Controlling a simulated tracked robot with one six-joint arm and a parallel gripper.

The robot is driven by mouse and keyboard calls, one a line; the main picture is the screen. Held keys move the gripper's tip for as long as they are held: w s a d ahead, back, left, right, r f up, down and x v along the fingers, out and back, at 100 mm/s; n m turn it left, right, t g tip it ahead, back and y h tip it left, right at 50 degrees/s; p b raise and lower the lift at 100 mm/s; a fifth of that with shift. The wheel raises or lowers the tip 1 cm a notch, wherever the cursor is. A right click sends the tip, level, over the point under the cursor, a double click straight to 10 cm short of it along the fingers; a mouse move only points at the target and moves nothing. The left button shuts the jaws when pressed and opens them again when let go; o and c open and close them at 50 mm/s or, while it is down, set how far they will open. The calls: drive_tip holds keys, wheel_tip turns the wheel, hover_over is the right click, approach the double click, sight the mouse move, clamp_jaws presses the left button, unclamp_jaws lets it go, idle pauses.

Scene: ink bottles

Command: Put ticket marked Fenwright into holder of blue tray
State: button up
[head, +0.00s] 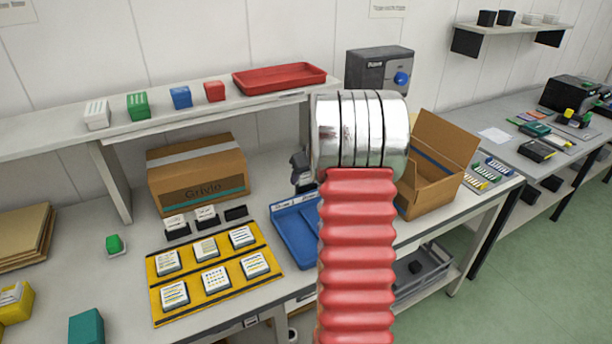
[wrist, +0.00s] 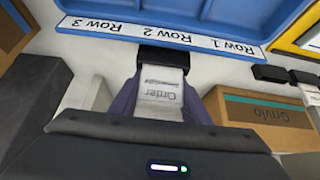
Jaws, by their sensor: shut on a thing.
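The blue tray (head: 294,205) lies on the bench, its right part hidden behind my red and chrome arm. In the wrist view the blue tray (wrist: 180,12) is at the top, with a white strip reading Row 1, Row 2 and Row 3. A black holder (wrist: 162,58) is at the middle of its edge. My gripper (wrist: 160,104) is shut on a white ticket (wrist: 162,88), with a finger on each side. The ticket reads "Order"; the name is too small to read. Its far end meets the holder in view; I cannot tell whether it is inside.
Two white tickets stand in black stands (head: 177,227) beside an empty one (head: 236,213). A yellow mat (head: 160,310) with several labelled blocks lies in front. A closed Grivlo box (head: 197,175) and an open carton (head: 425,190) flank the tray.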

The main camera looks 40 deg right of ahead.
drive_tip(key=o, duration=1.1)
drive_tip(key=shift+r, duration=0.1)
drive_tip(key=v, duration=1.3)
drive_tip(key=shift+s+r, duration=0.2)
drive_tip(key=shift+a, duration=0.1)
